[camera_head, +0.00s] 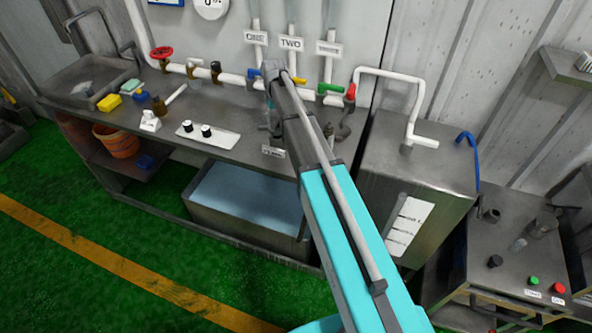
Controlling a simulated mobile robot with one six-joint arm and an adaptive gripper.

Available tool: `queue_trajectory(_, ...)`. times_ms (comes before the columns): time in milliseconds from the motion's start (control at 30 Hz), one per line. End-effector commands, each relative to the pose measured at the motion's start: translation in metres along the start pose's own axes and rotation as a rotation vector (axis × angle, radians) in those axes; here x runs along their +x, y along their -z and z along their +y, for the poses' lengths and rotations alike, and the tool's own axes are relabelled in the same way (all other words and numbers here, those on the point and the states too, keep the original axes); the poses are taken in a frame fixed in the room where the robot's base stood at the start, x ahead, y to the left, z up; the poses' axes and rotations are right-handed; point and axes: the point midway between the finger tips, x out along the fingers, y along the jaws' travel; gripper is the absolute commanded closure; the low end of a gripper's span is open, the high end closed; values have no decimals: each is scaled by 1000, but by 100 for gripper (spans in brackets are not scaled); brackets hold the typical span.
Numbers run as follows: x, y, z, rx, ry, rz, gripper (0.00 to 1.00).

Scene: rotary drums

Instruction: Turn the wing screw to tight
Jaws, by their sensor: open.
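My arm reaches from the bottom of the view to the workbench (225,145). My gripper (272,127) is at the arm's far end, low over the back right part of the bench, and mostly hidden by my own arm. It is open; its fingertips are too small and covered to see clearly. A small label plate (273,152) stands on the bench edge just below the gripper. I cannot make out the wing screw; it may be hidden behind the gripper and arm. I cannot tell whether the gripper touches anything.
White pipes with coloured valve handles, including a red one (351,91) and a green one (329,87), run behind the bench. A white panel with two black knobs (207,138) lies left of the gripper. A metal cabinet (385,165) stands close on the right.

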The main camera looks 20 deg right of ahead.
Motion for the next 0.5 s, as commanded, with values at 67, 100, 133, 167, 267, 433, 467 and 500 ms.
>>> queue_trajectory(67,0,0,0,-53,0,0,43)
queue_trajectory(100,0,0,0,-79,0,0,43)
queue_trajectory(133,0,0,0,-99,0,0,43)
queue_trajectory(167,0,0,0,-120,0,0,43)
queue_trajectory(267,0,0,0,-188,0,0,43)
queue_trajectory(433,0,0,0,-303,0,0,43)
queue_trajectory(467,0,0,0,-323,0,0,43)
queue_trajectory(500,0,0,0,-350,0,0,43)
